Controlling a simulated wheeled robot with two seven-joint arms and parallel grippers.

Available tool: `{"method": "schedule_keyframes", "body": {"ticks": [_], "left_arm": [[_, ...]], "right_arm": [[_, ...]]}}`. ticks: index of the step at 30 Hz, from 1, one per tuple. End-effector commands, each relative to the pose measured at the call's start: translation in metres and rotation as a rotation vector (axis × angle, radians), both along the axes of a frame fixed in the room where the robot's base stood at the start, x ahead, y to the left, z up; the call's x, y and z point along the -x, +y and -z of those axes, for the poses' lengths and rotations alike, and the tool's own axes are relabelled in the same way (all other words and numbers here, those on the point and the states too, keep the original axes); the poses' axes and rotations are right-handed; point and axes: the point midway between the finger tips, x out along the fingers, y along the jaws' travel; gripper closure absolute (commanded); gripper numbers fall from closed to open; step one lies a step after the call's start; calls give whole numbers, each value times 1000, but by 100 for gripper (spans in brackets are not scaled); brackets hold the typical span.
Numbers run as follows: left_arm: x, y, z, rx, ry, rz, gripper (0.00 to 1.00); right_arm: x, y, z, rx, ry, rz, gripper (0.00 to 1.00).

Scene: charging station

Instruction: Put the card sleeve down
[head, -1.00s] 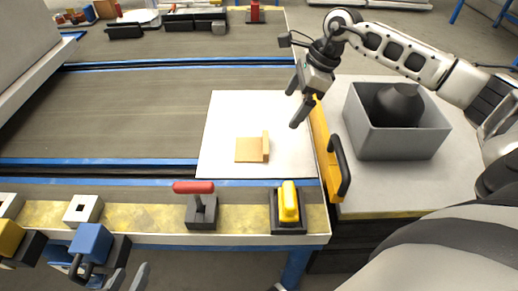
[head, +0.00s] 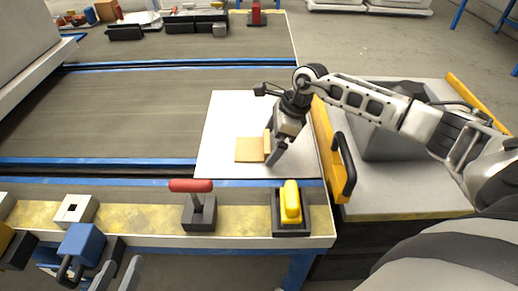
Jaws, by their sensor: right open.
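The card sleeve (head: 249,150) looks like a flat tan piece with an upright strip at its right edge. It lies on the white sheet (head: 225,118) on the table. My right gripper (head: 273,150) is open, pointing down at the sleeve's upright strip, which its fingers partly hide. I cannot tell whether the fingers touch the strip. My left gripper (head: 117,274) shows only its fingertips at the bottom left edge; they are apart with nothing seen between them.
A yellow bar with a black handle (head: 346,165) stands right of the white sheet. A grey bin (head: 385,150) sits beyond it, partly behind my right arm. Along the front edge are a red-handled block (head: 195,200), a yellow-topped block (head: 291,203) and a blue block (head: 82,242).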

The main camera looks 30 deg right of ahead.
Motion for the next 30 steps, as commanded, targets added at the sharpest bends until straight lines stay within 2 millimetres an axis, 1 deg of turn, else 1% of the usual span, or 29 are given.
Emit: {"method": "schedule_keyframes", "body": {"ticks": [5,6,8,9,10,13,14,20,23,26,27,30], "left_arm": [[2,0,-2,4,-4,0,64],[2,0,-2,3,-3,1,64],[1,0,-2,3,-3,1,64],[2,0,-2,3,-3,1,64],[2,0,-2,3,-2,1,64],[2,0,-1,1,0,1,64],[2,0,-1,1,1,1,64],[1,0,0,-2,6,1,64],[0,0,-1,-6,11,1,64],[0,1,-3,-14,24,1,64],[-1,1,-2,-18,31,0,64],[-2,3,3,-33,62,-4,64]], "right_arm": [[0,0,0,2,-1,1,0],[0,0,0,1,0,0,3],[0,0,0,1,0,0,19],[0,0,0,1,0,0,31],[0,0,0,1,0,0,39],[0,0,0,1,0,0,40],[0,0,0,1,0,0,44],[-1,0,-3,1,-2,0,44],[-1,0,-15,2,-3,-2,44],[-1,-1,-34,3,-6,0,44],[-1,-1,-43,3,-6,0,44],[-1,-1,-64,2,-5,-1,44]]}}
